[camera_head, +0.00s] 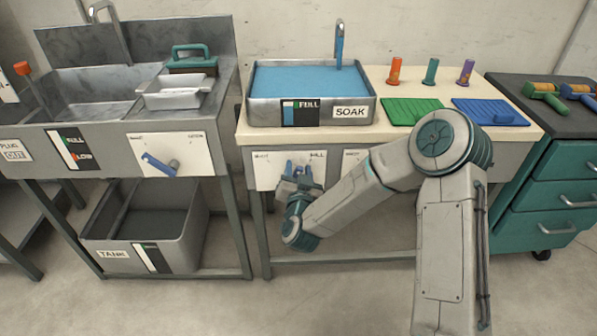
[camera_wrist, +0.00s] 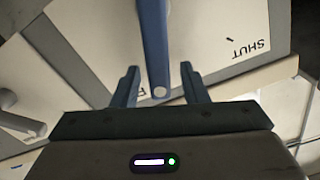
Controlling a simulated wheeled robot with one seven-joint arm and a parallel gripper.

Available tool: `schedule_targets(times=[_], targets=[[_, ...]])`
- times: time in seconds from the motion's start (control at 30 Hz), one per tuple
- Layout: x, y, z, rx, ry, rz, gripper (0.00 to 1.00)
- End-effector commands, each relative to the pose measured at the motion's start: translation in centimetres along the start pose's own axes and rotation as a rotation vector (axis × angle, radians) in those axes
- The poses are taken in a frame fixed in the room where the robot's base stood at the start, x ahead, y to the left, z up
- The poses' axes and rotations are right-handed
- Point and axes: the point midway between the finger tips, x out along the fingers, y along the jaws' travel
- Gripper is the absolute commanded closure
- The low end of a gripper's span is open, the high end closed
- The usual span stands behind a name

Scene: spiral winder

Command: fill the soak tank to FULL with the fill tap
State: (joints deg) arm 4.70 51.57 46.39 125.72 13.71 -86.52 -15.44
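The soak tank (camera_head: 270,108) is a grey metal basin on the bench, with blue water (camera_head: 305,82) standing close below its rim. Its gauge (camera_head: 300,113), marked FULL, shows a blue column whose exact level is too small to read. A spout (camera_head: 340,45) stands over the back. The fill tap's blue lever (camera_wrist: 155,45) is on the white panel (camera_head: 268,172) below the tank. In the wrist view its tip lies by a partly hidden label beginning with F, away from SHUT. My gripper (camera_wrist: 163,88) is open, with one finger on each side of the lever and gaps visible.
Green (camera_head: 410,110) and blue (camera_head: 487,111) mats lie right of the tank, with several coloured pegs behind. A sink unit (camera_head: 70,95) stands left, with a blue-handled tap (camera_head: 160,163) and a grey tank (camera_head: 185,235) below. Teal drawers (camera_head: 565,195) stand right.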

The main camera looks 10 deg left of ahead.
Motion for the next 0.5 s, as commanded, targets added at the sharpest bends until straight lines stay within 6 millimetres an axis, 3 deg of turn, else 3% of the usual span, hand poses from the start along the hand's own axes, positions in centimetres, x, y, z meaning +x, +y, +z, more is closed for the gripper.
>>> schedule_targets(times=[0.17,0.3,0.5], targets=[[-0.01,0.0,0.0,0.0,0.0,0.0,0.63],[-0.02,0.01,0.0,0.0,0.0,0.0,1.0],[-0.03,-0.03,0.0,-0.004,0.0,0.0,1.0]])
